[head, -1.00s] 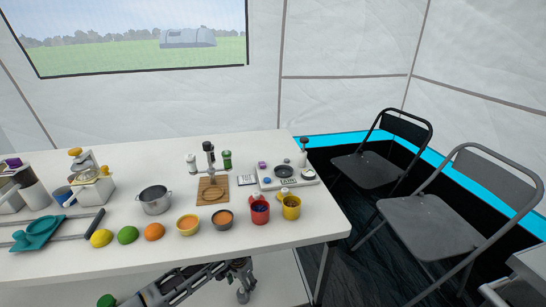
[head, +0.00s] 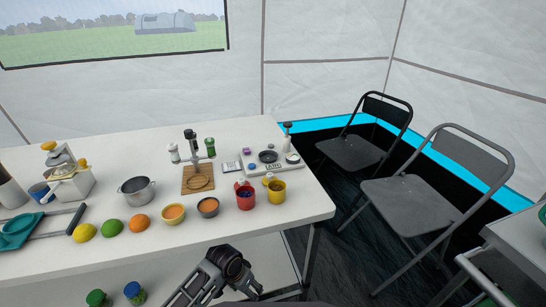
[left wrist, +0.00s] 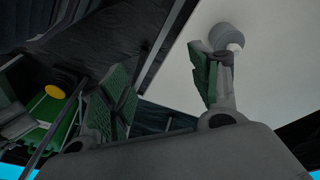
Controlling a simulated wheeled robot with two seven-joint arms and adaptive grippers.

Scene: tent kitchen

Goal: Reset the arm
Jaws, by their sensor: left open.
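My left arm comes up from the bottom of the head view, in front of the white table (head: 75,258). Its dark wrist joint shows near the bottom centre, and my left gripper (head: 248,289) is below it, small and partly hidden. In the left wrist view, my left gripper (left wrist: 165,95) has its two green-padded fingers spread wide apart with nothing between them. My right gripper is in neither view.
Bottles (head: 134,291) stand below. Folding chairs (head: 432,205) and another table (head: 522,234) are at right. Dark floor lies between.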

